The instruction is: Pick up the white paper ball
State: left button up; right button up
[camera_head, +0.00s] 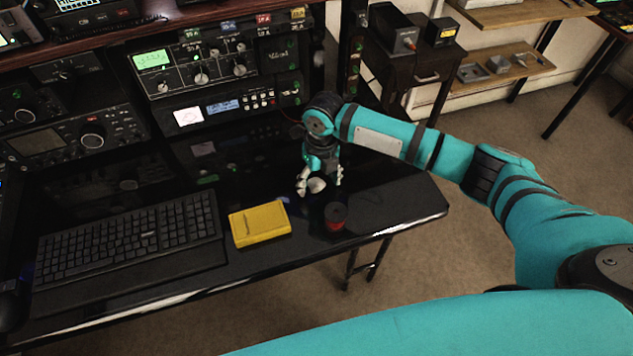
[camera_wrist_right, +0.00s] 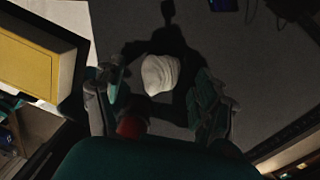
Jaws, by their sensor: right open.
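The white paper ball (camera_head: 316,185) lies on the black desk (camera_head: 385,205), towards its right end. My right gripper (camera_head: 319,184) points down over it, with a finger on either side in the head view. In the right wrist view the ball (camera_wrist_right: 161,74) shows between and just beyond the open fingertips (camera_wrist_right: 162,95). I cannot tell whether a finger touches it. My left gripper is not in view.
A red and black round object (camera_head: 335,216) stands just in front of the ball. A yellow box (camera_head: 259,223) lies to the left, then a black keyboard (camera_head: 135,238). Radio equipment (camera_head: 205,65) lines the back. The desk's right end is clear.

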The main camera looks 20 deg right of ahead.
jog(key=shift+c, duration=0.4)
jog(key=c, duration=0.7)
jog(key=shift+c, duration=0.2)
